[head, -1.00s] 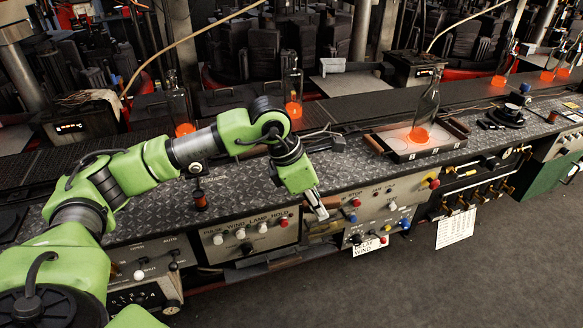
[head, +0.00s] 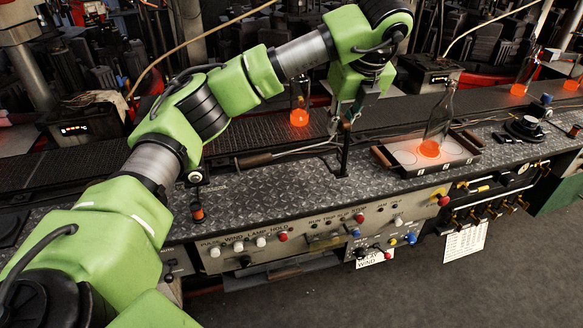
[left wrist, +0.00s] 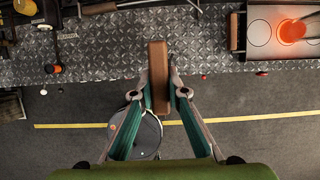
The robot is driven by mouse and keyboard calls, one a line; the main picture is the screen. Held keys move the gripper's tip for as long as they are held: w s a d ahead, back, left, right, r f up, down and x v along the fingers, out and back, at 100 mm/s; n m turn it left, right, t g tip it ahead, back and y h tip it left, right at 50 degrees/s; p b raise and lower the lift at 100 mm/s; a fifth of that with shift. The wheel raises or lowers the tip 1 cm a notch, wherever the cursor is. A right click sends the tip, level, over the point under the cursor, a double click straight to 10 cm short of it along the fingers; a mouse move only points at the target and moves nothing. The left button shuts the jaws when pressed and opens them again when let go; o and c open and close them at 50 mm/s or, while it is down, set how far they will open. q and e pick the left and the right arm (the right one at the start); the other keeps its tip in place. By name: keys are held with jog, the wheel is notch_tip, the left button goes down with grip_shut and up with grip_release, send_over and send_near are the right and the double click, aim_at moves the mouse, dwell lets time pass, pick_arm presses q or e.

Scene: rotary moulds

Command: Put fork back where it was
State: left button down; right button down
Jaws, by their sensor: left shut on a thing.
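My left gripper (left wrist: 159,90) is shut on the brown wooden handle of a tool, which I take to be the fork (left wrist: 158,62). In the head view the gripper (head: 358,98) is above the bench, left of the tray. A thin dark upright part of the fork (head: 343,155) shows below it, its lower end near the bench top; contact cannot be told. The fork's prongs cannot be made out clearly. My right gripper is not in view.
A wooden-handled rod tool (head: 255,159) lies on the patterned metal bench (head: 270,195). The tray (head: 395,166) at right holds a glowing bottle (head: 437,128). Another bottle (head: 299,108) stands behind. Control panels (head: 270,240) line the bench front.

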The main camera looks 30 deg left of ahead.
pick_arm(q)
jog(key=a+f+p, duration=0.6)
jog(key=a+f, duration=0.6)
jog(key=shift+s+a+f, duration=0.25)
jog(key=shift+s+a, duration=0.05)
jog(key=shift+s, duration=0.05)
jog(key=c, duration=2)
grip_release()
